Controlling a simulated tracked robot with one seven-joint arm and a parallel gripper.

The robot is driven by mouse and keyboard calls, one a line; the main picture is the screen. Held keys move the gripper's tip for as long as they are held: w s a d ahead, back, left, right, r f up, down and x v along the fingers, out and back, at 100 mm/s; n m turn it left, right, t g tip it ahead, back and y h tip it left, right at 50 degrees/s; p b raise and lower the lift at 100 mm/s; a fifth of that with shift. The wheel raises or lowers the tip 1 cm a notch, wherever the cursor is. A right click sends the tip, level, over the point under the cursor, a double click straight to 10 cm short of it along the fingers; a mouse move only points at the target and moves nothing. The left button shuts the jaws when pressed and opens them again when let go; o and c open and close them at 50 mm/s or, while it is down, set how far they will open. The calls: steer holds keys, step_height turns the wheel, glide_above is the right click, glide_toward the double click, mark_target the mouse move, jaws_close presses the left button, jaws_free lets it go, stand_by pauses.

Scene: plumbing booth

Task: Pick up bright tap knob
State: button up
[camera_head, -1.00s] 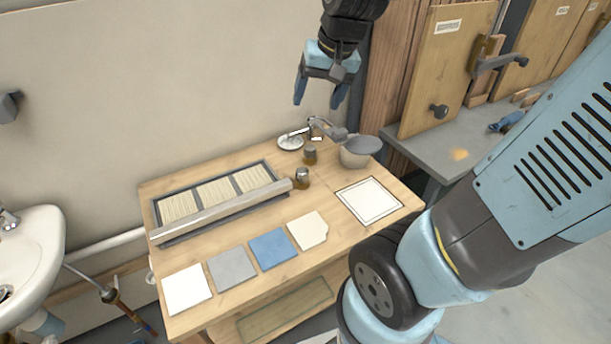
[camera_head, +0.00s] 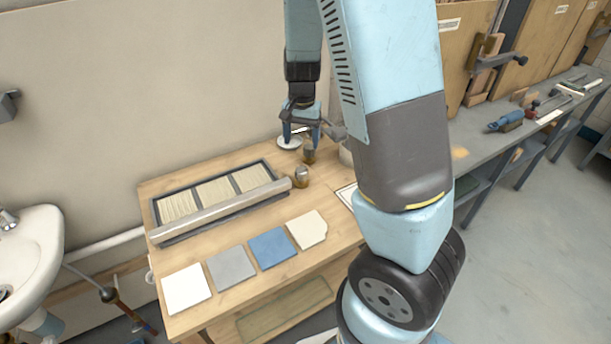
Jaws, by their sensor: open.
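A bright, shiny tap knob (camera_head: 301,174) with a brownish lower part stands on the wooden table, just right of the long metal bar's end. A second, darker knob (camera_head: 309,154) stands a little behind it. My gripper (camera_head: 301,142) points down, open and empty, over the back of the table. Its fingertips are near the darker knob in the picture, behind the bright one. I cannot tell how high they are above the table.
A tray (camera_head: 212,191) with ribbed panels and a metal bar lies on the left. Several flat tiles (camera_head: 271,249) line the front. A small white dish (camera_head: 290,142) is behind my gripper. My arm hides the table's right side and most of a grey pot (camera_head: 345,154).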

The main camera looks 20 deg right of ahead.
mark_target(301, 169)
step_height(301, 169, down, 9)
steer(key=shift+w+d, duration=0.1)
steer(key=shift+a+f, duration=0.15)
steer(key=shift+f, duration=1.25)
steer(key=shift+a+f, duration=0.1)
steer(key=shift+f, duration=1.25)
steer(key=shift+c, duration=0.4)
steer(key=c, duration=1)
steer(key=shift+r, duration=0.1)
